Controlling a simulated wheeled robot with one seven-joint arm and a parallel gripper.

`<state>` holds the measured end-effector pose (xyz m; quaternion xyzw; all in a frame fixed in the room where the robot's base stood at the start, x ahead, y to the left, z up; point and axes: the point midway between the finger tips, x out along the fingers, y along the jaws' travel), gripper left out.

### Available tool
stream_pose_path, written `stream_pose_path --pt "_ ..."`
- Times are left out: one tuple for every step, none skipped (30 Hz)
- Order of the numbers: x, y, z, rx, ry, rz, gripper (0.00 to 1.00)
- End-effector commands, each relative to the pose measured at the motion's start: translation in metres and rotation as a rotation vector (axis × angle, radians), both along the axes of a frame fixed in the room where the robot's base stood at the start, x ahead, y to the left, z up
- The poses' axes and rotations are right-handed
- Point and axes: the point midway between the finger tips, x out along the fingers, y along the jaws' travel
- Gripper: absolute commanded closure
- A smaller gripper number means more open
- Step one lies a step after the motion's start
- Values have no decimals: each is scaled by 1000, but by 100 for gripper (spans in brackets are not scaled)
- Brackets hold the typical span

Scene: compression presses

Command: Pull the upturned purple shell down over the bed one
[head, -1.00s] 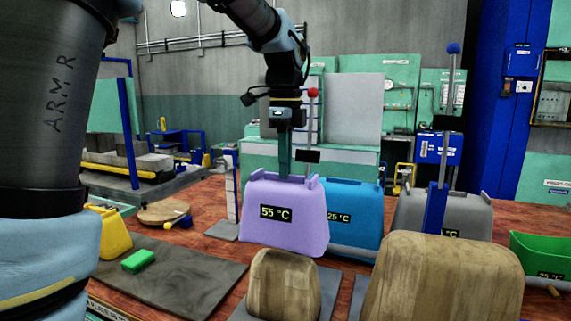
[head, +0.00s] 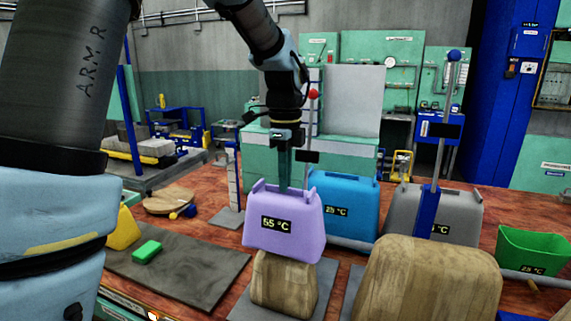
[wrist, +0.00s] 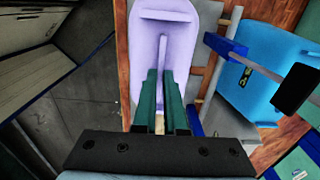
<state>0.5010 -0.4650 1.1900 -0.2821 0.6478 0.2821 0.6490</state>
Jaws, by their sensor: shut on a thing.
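The purple shell (head: 283,228) carries a "55 °C" label and has raised lugs on its top edge. It is upright, with its wide end down, right over the bed one (head: 285,282), a brown, wood-like tapered block on a grey plate. The shell's lower edge hides the top of the block; I cannot tell whether they touch. My gripper (head: 284,187) is shut on the shell from above. In the wrist view, its green fingers (wrist: 165,95) reach down to the middle of the purple shell (wrist: 163,22). The inside of the shell is hidden.
A blue "25 °C" shell (head: 345,205) stands just behind right, and a grey shell (head: 462,215) further right. A larger brown block (head: 430,280) is at front right. A lever post with a red knob (head: 314,94) rises behind my gripper. A green bin (head: 535,255) stands far right.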

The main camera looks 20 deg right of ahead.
Motion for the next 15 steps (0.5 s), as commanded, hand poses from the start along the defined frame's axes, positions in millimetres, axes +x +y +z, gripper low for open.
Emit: stream_pose_path --pt "-1 0 -3 2 2 0 100" --pt "-1 0 -5 2 2 0 100" --pt "-1 0 -9 2 2 0 100" --pt "-1 0 -12 1 1 0 100" --pt "-1 0 -15 1 1 0 100" --pt "-1 1 -19 2 2 0 100" --pt "-1 1 -23 2 2 0 100" --pt "-1 1 -28 2 2 0 100" --pt "-1 1 -34 3 3 0 100" --pt "-1 1 -38 3 3 0 100" --pt "0 1 -42 2 2 0 100" --pt "-1 1 -47 3 2 0 100" --pt "0 1 -53 3 2 0 100" --pt "0 0 -59 1 1 0 100" --pt "0 0 -65 1 1 -1 100"
